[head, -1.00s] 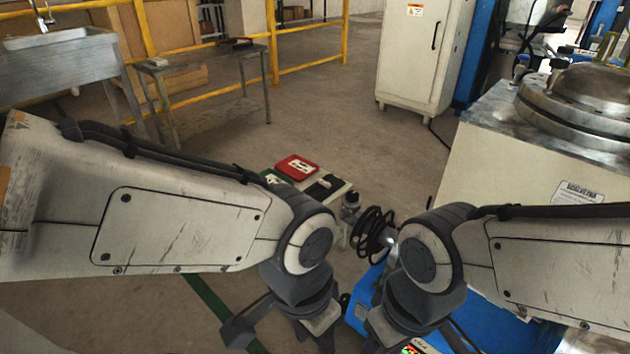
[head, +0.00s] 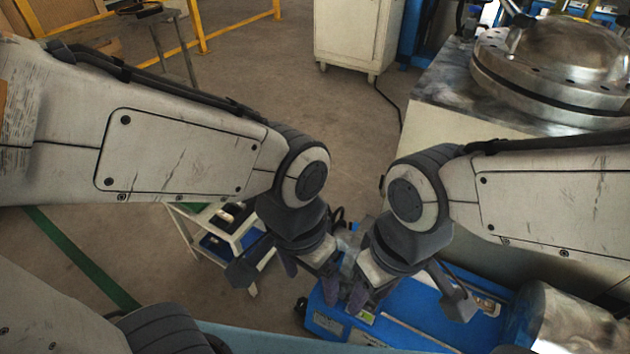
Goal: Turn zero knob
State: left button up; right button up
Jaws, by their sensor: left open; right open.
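No zero knob can be made out in the head view. A blue machine (head: 425,312) with a pale label and a silver strip on top sits low in the middle, partly hidden by my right gripper. My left gripper (head: 287,278) is open and empty, with its fingers pointing down, to the left of the machine. My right gripper (head: 410,298) is open with its fingers spread above the blue machine. I cannot tell whether it touches it. The two grippers are close together.
A white cart (head: 236,234) with dark items stands behind my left gripper. A metal cylinder (head: 565,325) is at the lower right. A bench with a round flanged metal vessel (head: 560,62) stands at the upper right. A white cabinet (head: 352,30) stands behind. Open floor lies between.

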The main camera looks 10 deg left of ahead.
pick_arm(q)
jog(key=w+n+p, duration=0.6)
jog(key=w+n, duration=1)
jog(key=w, duration=0.7)
jog(key=w+a+f+n+y+p, duration=0.1)
jog(key=w+a+f+n+p, duration=0.2)
jog(key=w+a+f+n, duration=0.65)
jog(key=f+n+b, duration=0.1)
jog(key=f, duration=0.2)
jog(key=w+f+n+b, duration=0.1)
jog(key=f, duration=0.2)
jog(key=f+n+b, duration=0.1)
jog(key=f, duration=0.2)
jog(key=shift+w+a, duration=0.25)
jog(key=shift+w, duration=0.1)
jog(key=shift+f, duration=0.45)
grip_shut()
